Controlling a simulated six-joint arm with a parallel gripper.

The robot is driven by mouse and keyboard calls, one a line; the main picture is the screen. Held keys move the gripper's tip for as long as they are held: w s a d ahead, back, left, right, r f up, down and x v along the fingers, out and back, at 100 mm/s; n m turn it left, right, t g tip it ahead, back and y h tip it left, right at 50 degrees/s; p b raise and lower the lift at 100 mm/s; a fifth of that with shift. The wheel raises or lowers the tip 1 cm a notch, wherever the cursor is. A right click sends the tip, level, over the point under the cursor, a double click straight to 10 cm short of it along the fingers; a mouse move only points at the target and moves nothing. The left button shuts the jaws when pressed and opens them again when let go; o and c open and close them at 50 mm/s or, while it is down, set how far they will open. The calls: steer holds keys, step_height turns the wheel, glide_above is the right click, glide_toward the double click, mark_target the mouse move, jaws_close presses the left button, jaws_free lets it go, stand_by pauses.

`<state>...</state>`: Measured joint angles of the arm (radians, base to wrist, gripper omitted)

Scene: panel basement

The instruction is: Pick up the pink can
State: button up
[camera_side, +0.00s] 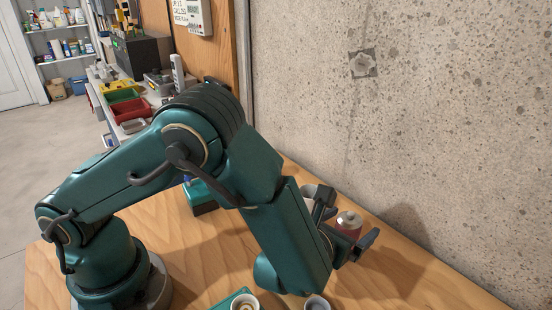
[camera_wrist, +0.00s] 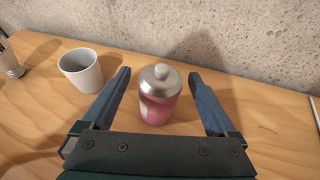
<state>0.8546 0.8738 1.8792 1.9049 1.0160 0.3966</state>
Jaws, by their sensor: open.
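The pink can (camera_wrist: 159,106) stands upright on the wooden table in the wrist view, with a silver domed top and a small knob. My gripper (camera_wrist: 166,90) is open, with one finger on each side of the can and a visible gap to both.
A white cup (camera_wrist: 81,71) stands left of the can, close to the left finger. A metal object (camera_wrist: 10,62) is at the far left. A concrete wall (camera_side: 410,130) rises behind the table (camera_side: 410,285). Two small cups (camera_side: 245,302) sit at the front edge of the side view.

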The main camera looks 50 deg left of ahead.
steer(key=shift+x, duration=1.4)
jaws_close()
steer(key=shift+r, duration=0.1)
